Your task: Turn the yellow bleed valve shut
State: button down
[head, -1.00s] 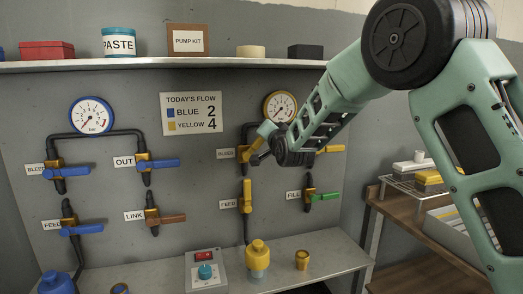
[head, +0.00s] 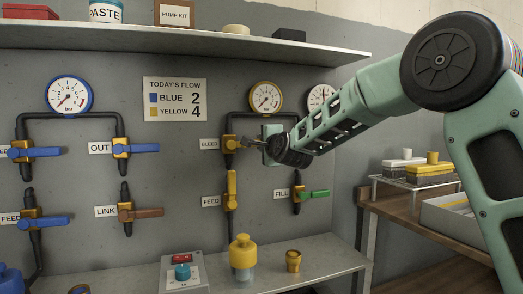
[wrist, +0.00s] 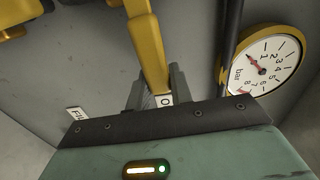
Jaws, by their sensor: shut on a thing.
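The yellow bleed valve (head: 230,144) is on the wall panel, right of its BLEED label (head: 209,144). Its yellow handle (wrist: 150,50) shows in the wrist view, running from the top edge down between my two fingers. My gripper (head: 248,143) comes from the right in the head view and is shut on the handle's outer end. In the wrist view the fingertips (wrist: 160,85) sit on both sides of it. In the head view the handle is mostly hidden by my gripper, and its exact angle is hard to tell.
The yellow-rimmed gauge (head: 265,97) hangs above; it is close on the right in the wrist view (wrist: 262,60). The yellow feed valve (head: 231,190) and green fill valve (head: 305,195) are below. A shelf (head: 180,38) runs above; a bench (head: 325,262) stands underneath.

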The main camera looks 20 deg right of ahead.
jog(key=shift+f+m+b, duration=0.3)
jog(key=shift+f, duration=0.1)
jog(key=c, duration=1.2)
grip_release()
jog(key=shift+c, duration=0.2)
jog(key=shift+s+r, duration=0.1)
jog(key=s+b, duration=0.1)
jog(key=s, duration=1.6)
jog(key=shift+s, duration=0.1)
